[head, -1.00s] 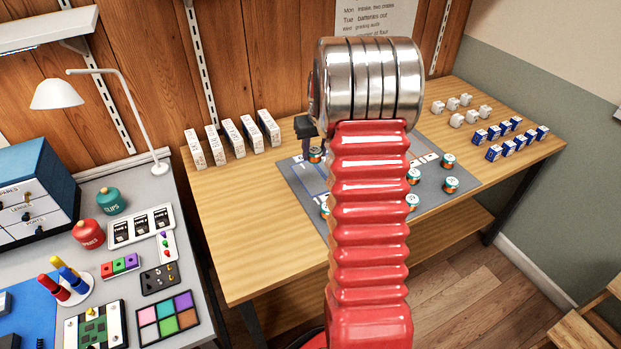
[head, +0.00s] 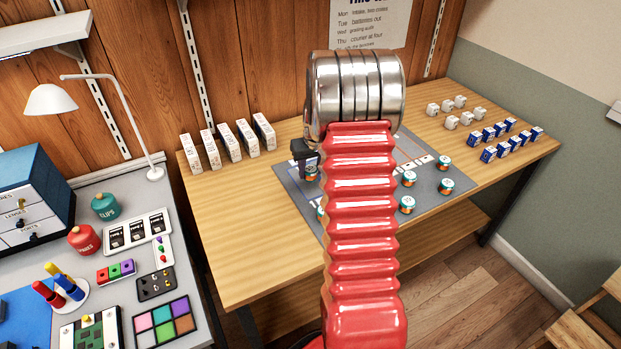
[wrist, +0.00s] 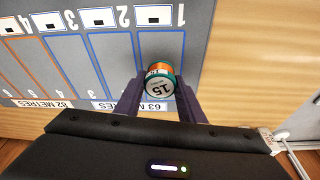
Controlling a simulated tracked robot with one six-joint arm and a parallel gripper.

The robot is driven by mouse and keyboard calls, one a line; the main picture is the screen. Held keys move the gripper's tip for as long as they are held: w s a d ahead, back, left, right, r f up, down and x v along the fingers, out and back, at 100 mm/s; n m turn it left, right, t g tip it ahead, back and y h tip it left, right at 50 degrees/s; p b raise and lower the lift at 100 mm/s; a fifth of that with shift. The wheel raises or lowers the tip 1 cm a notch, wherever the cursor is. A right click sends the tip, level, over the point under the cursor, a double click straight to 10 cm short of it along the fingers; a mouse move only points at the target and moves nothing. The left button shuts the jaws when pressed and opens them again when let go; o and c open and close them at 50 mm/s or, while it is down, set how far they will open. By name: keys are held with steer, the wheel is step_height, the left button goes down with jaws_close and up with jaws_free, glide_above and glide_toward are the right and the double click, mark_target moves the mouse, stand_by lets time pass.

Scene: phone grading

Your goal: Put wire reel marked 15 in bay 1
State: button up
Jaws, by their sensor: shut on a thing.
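The wire reel marked 15 (wrist: 159,82), teal with an orange-brown band, is between the fingers of my gripper (wrist: 157,92) in the wrist view, its number facing the camera. My gripper is shut on it. Reel and fingertips lie over the blue outline of bay 1 (wrist: 176,42) on the grey mat. Whether the reel touches the mat is hard to tell. In the head view my gripper (head: 305,160) and the reel (head: 312,176) show at the left part of the mat (head: 290,183), just left of my red arm.
Bay 2 (wrist: 124,40) adjoins bay 1. Several other reels (head: 408,178) stand on the mat's right side. White boxes (head: 227,142) stand at the back left, and small blue boxes (head: 502,140) and white items (head: 455,112) at the right.

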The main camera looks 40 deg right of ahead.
mark_target(310, 177)
steer(key=shift+f, duration=1.85)
steer(key=o, duration=1)
steer(key=shift+f, duration=0.1)
steer(key=v, duration=1.2)
